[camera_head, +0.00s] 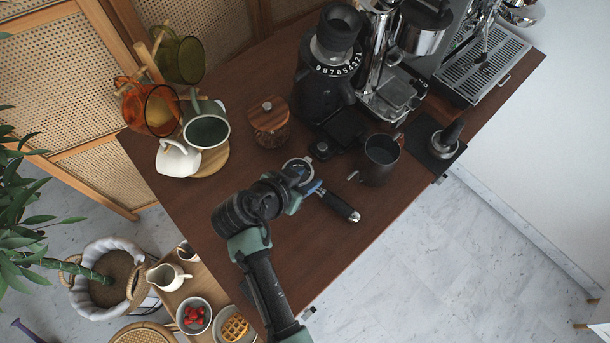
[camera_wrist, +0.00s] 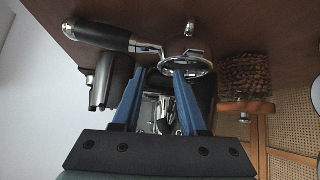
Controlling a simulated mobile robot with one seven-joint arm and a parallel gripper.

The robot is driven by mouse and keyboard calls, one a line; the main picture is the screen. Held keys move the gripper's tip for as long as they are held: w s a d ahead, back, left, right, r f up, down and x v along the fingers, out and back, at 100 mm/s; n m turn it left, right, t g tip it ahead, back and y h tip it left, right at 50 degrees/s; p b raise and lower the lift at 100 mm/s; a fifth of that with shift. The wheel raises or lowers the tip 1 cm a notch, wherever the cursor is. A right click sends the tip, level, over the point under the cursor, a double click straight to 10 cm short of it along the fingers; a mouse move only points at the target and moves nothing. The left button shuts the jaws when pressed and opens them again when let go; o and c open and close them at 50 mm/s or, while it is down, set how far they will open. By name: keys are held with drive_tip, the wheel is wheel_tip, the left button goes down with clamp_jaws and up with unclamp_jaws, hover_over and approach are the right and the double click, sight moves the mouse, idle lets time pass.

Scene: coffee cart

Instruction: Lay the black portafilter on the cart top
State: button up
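The black portafilter (camera_head: 340,207) appears to lie on the dark wooden cart top (camera_head: 310,248), its black handle toward the lower right and its metal ring toward the upper left. In the wrist view its handle (camera_wrist: 100,36) is at upper left and its ring at upper middle. My gripper (camera_head: 312,188) is over the portafilter's neck in the head view. In the wrist view its blue fingers (camera_wrist: 160,78) are apart, with their tips close to the ring and neck and nothing clearly clamped between them. I cannot tell whether a fingertip touches the ring.
A dark metal pitcher (camera_head: 381,160) stands just right of the portafilter. A wooden-lidded jar of beans (camera_head: 268,120) stands behind it. The grinder (camera_head: 325,85), espresso machine and tamper mat (camera_head: 420,140) are at the back right.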

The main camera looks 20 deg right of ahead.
drive_tip(key=shift+f, duration=0.2)
drive_tip(key=b+v, duration=0.1)
drive_tip(key=v, duration=1.2)
drive_tip(key=shift+b, duration=0.4)
drive_tip(key=shift+r, duration=0.15)
drive_tip(key=w+a+r+n+t+y, duration=0.15)
drive_tip(key=w+r+t, duration=0.3)
drive_tip(key=r, duration=0.45)
drive_tip(key=w+r+n+t+y, duration=0.1)
drive_tip(key=w+r+n+t, duration=0.15)
drive_tip(key=w+r, duration=0.45)
drive_tip(key=w+a+r+n+t+y, duration=0.15)
drive_tip(key=r+t, duration=0.25)
drive_tip(key=r, duration=0.7)
drive_tip(key=s+r+n+t+y, duration=0.1)
drive_tip(key=s+r+t, duration=0.2)
drive_tip(key=r, duration=0.6)
drive_tip(key=s+r+n+t+y, duration=0.1)
drive_tip(key=s+r+t, duration=0.3)
drive_tip(key=r, duration=0.5)
drive_tip(key=s+r+n+t+y, duration=0.1)
drive_tip(key=s+r+n+t, duration=0.2)
drive_tip(key=r, duration=0.7)
drive_tip(key=shift+s+t+y, duration=0.3)
drive_tip(key=shift+s+t, duration=0.15)
drive_tip(key=shift+t, duration=0.25)
